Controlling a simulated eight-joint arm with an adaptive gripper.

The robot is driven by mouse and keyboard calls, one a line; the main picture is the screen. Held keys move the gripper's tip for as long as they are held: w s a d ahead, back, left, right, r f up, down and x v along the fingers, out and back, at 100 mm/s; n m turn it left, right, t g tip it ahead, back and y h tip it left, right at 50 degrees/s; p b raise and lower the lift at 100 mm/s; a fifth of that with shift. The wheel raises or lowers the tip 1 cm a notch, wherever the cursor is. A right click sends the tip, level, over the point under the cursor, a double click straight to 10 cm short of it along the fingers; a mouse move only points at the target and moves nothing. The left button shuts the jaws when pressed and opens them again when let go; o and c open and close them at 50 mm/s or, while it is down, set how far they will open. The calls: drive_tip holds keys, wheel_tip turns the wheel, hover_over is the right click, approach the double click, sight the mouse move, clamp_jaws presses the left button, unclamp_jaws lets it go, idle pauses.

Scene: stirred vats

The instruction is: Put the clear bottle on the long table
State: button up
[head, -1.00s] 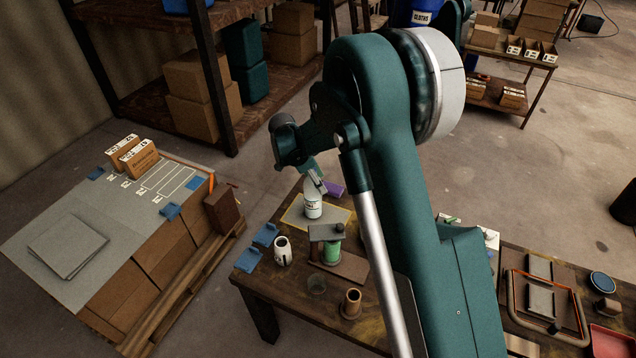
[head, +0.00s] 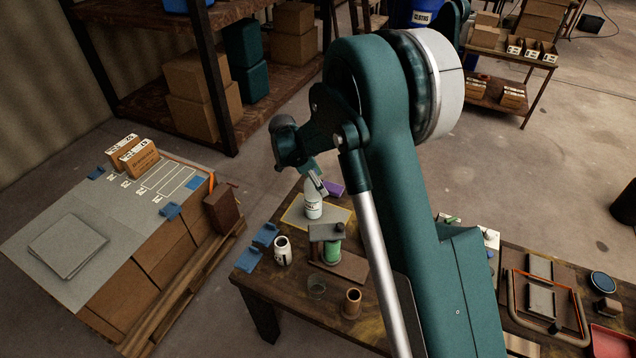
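A pale, whitish bottle with a dark-printed label (head: 313,210) stands upright on a yellow-outlined patch of the dark wooden table (head: 262,295). It may be the clear bottle; I cannot tell for sure. My gripper (head: 317,184) points down at the bottle's top, with a grey finger at or in front of its neck. Whether it touches or grips the bottle is not clear, and the other finger is hidden. My arm covers much of the table's middle, and the table seems to continue to the right behind it.
Close to the bottle are a purple block (head: 332,188), a stand with a green cylinder (head: 332,252), a white jar (head: 283,251), a clear cup (head: 317,286), a brown cylinder (head: 352,303) and blue brackets (head: 247,260). A grey-topped stack with cartons (head: 140,160) stands left.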

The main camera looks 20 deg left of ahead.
drive_tip(key=shift+r, duration=0.15)
drive_tip(key=v, duration=1.2)
idle(0.7)
drive_tip(key=s+d+r+n+y, duration=0.1)
drive_tip(key=d+r, duration=0.6)
drive_tip(key=d, duration=0.5)
drive_tip(key=s+d+r+n, duration=0.2)
drive_tip(key=d+r, duration=0.4)
drive_tip(key=d, duration=0.6)
drive_tip(key=s+d+r+n+y, duration=0.1)
drive_tip(key=d+r, duration=0.6)
drive_tip(key=d, duration=0.5)
drive_tip(key=s+d+r+n+t+y, duration=0.1)
drive_tip(key=s+d, duration=0.4)
drive_tip(key=d, duration=0.2)
drive_tip(key=s+d+r+n+t, duration=0.1)
drive_tip(key=s+d+r, duration=0.1)
drive_tip(key=s+d, duration=0.45)
drive_tip(key=s+d+f+n+t, duration=0.1)
drive_tip(key=s+d+f, duration=0.1)
drive_tip(key=s+d, duration=0.4)
drive_tip(key=s+d+f+n+t, duration=0.1)
drive_tip(key=s+d+f+n, duration=0.1)
drive_tip(key=s+d, duration=0.4)
drive_tip(key=shift+s+d+f, duration=0.25)
drive_tip(key=shift+s+d, duration=0.1)
drive_tip(key=shift+s, duration=0.15)
